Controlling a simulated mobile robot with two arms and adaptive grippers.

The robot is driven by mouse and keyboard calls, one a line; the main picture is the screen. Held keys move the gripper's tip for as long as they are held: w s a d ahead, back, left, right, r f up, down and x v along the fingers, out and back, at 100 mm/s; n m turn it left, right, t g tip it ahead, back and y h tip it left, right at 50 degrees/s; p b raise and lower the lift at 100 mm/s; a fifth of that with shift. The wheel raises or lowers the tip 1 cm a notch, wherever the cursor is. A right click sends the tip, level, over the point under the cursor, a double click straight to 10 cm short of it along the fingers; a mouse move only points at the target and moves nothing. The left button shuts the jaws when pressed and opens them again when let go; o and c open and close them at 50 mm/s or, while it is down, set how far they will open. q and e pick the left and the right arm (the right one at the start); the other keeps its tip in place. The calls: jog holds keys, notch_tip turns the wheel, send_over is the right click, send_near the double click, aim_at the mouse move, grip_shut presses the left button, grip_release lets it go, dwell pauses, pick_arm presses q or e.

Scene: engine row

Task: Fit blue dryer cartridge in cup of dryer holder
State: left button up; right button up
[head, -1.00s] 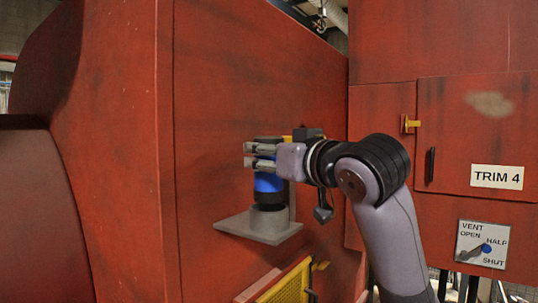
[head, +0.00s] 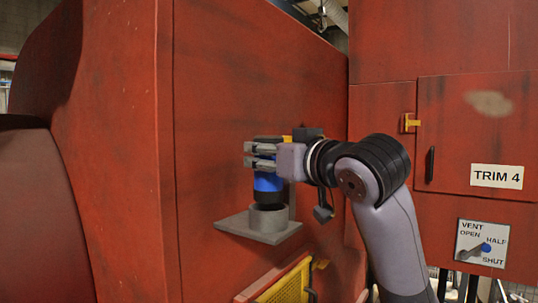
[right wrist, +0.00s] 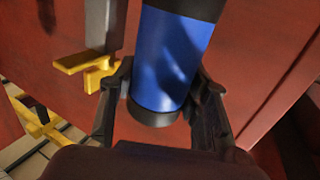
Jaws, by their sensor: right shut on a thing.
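The blue dryer cartridge (head: 268,183) has dark ends and stands upright in my right gripper (head: 262,156). The gripper is shut on its upper part. In the right wrist view the cartridge (right wrist: 168,60) sits between the two fingers (right wrist: 163,108). The dryer holder (head: 240,222) is a grey bracket on the red wall with a round cup (head: 268,217) on its shelf. The cartridge's dark lower end is at the cup's mouth, in line with it. I cannot tell how deep it sits. My left gripper is not in view.
A red cabinet with a TRIM 4 label (head: 497,177) and a vent lever plate (head: 482,245) stands to the right. A yellow-framed mesh panel (head: 285,285) is below the holder. The red wall (head: 235,90) stands close behind the gripper.

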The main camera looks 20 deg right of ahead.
aim_at(276, 183)
jog(key=shift+f+b, duration=1.75)
jog(key=shift+f, duration=0.7)
jog(key=o, duration=1.4)
jog(key=shift+s, duration=0.1)
jog(key=v, duration=1.2)
